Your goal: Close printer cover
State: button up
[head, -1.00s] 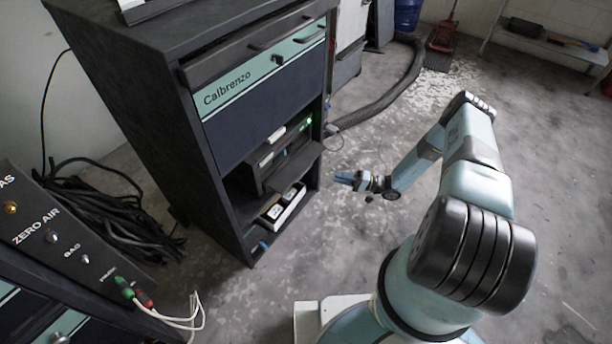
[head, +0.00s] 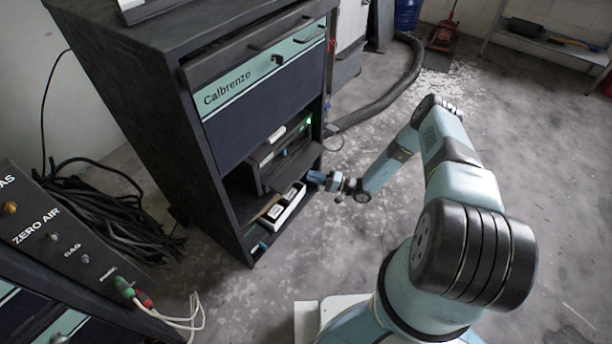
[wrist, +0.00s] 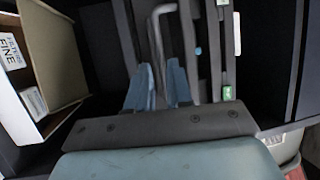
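The dark printer (head: 275,160) sits on the open shelf of the Calbrenzo cabinet, with a green light at its right end. Its cover (head: 296,168) is a dark flap lowered outward from the front. My gripper (head: 312,177) is just below the cover's outer right side; in the head view I cannot tell if they touch. In the wrist view the two blue fingers of my gripper (wrist: 160,68) stand apart, and a grey bar-like edge shows at and beyond the gap. The printer front (wrist: 205,45) shows past them, turned sideways. No grip on the cover is visible.
An open white box (head: 290,208) with labelled packs stands below the printer; it is close beside my gripper in the wrist view (wrist: 62,75). The cabinet's side post (head: 328,110) is near. The floor (head: 380,240) on the right is clear. A thick hose (head: 385,105) lies behind.

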aim_at(299, 169)
jog(key=shift+x, duration=1.45)
jog(key=shift+c, duration=0.5)
grip_shut()
jog(key=shift+f, duration=0.1)
jog(key=shift+d, duration=0.1)
